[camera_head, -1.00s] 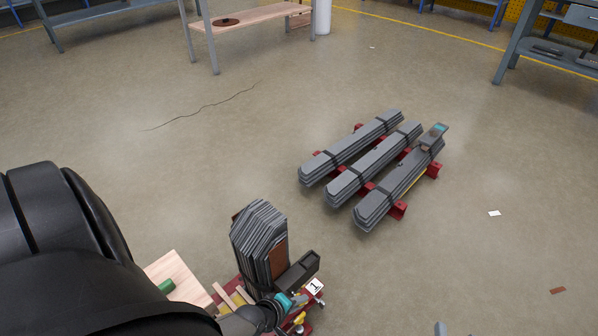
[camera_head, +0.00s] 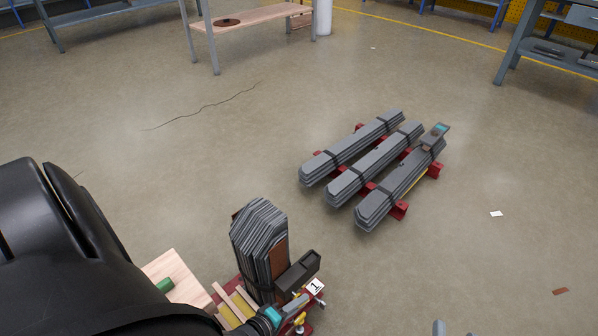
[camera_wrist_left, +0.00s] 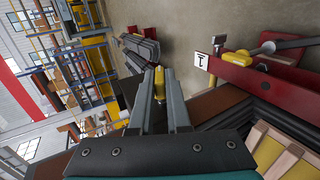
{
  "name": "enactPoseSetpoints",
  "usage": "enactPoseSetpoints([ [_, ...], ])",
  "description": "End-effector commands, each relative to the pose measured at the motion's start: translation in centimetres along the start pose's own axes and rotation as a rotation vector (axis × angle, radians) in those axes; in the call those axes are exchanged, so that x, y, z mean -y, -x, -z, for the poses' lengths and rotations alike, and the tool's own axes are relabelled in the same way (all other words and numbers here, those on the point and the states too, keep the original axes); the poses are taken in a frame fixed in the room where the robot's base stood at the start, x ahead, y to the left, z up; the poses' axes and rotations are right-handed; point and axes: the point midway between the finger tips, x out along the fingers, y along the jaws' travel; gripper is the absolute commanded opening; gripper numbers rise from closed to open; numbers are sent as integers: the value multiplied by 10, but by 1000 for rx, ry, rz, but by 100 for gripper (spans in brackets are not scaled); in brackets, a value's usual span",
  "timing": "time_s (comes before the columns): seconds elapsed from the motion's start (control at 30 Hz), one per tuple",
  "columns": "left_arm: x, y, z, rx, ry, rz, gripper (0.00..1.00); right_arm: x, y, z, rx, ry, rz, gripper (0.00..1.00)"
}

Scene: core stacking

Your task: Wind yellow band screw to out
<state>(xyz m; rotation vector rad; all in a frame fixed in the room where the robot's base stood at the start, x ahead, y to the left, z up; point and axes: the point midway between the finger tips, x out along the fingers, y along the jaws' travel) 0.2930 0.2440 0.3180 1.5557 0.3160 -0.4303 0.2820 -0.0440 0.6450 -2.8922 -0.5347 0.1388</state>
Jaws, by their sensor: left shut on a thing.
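My left gripper (camera_head: 296,303) is low in the head view, at the red stand with the number 1 plate (camera_head: 316,286). In the left wrist view its two grey fingers (camera_wrist_left: 160,78) are shut on a slim yellow piece (camera_wrist_left: 159,88), which looks like the yellow band screw. Its lower end is hidden between the fingers. A stack of grey core plates (camera_head: 260,240) stands upright on the stand, just behind the gripper. Small grey tips at the bottom edge look like my right gripper (camera_head: 440,328); its jaws are not clear.
A dark grey block (camera_head: 298,270) sits beside the stack. A wooden board with a green piece (camera_head: 165,285) lies to the left. Three strapped grey bundles (camera_head: 372,170) rest on red supports farther back, with a handheld device (camera_head: 436,135) on one. The floor between is clear.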

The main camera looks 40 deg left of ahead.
Motion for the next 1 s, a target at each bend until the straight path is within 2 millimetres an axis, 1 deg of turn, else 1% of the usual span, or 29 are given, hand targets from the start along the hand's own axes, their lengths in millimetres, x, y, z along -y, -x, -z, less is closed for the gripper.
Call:
enactPoseSetpoints([
  [0.4,1,1,0,4,-2,-8,0,0,0,0,1,0,0,50],
  [0.43,1,1,0,4,-3,-8,18,0,0,0,1,0,0,50],
  [0.67,0,1,0,4,-2,-10,44,0,0,0,1,0,0,50],
  [1.0,-1,1,-1,4,-2,-10,45,0,0,0,4,0,0,50],
])
